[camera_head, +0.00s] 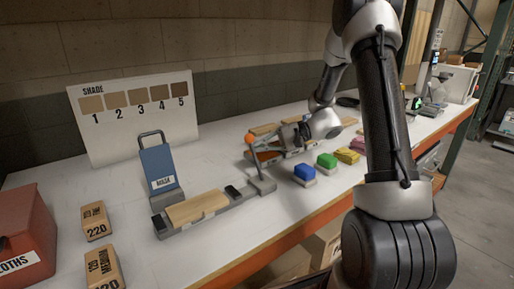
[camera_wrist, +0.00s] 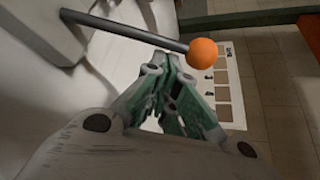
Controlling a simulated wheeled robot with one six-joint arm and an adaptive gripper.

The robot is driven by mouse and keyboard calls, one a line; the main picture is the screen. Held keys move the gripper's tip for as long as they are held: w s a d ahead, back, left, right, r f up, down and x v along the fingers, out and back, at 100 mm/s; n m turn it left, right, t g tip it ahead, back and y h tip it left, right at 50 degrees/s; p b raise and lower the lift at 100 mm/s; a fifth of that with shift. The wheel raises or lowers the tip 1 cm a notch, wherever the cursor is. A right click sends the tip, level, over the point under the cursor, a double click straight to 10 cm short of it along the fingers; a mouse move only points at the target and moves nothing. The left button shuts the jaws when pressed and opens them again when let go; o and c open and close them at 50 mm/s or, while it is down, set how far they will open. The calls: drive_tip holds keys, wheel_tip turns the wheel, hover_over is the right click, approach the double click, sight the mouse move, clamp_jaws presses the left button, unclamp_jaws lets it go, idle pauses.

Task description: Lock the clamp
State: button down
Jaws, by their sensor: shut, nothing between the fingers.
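The clamp's lever is a thin dark rod with an orange ball knob (camera_head: 249,138) on top. It stands nearly upright from a grey block (camera_head: 262,186) at the right end of a grey fixture (camera_head: 222,210). A wooden board (camera_head: 197,208) lies in the fixture. My gripper (camera_head: 280,142) is just right of the knob, its fingers partly lost against the things behind. In the wrist view my gripper (camera_wrist: 172,65) is shut and empty. The rod and knob (camera_wrist: 202,53) cross just beyond the fingertips there; I cannot tell whether they touch.
A blue MASK holder (camera_head: 158,168) stands behind the fixture. Blue (camera_head: 304,174), green (camera_head: 326,162) and yellow (camera_head: 347,156) blocks sit to the right. A red cloths box (camera_head: 22,240) and two sanding blocks are at the left. The bench front is mostly clear.

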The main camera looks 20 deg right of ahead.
drive_tip(key=shift+s+r, duration=0.2)
idle(0.3)
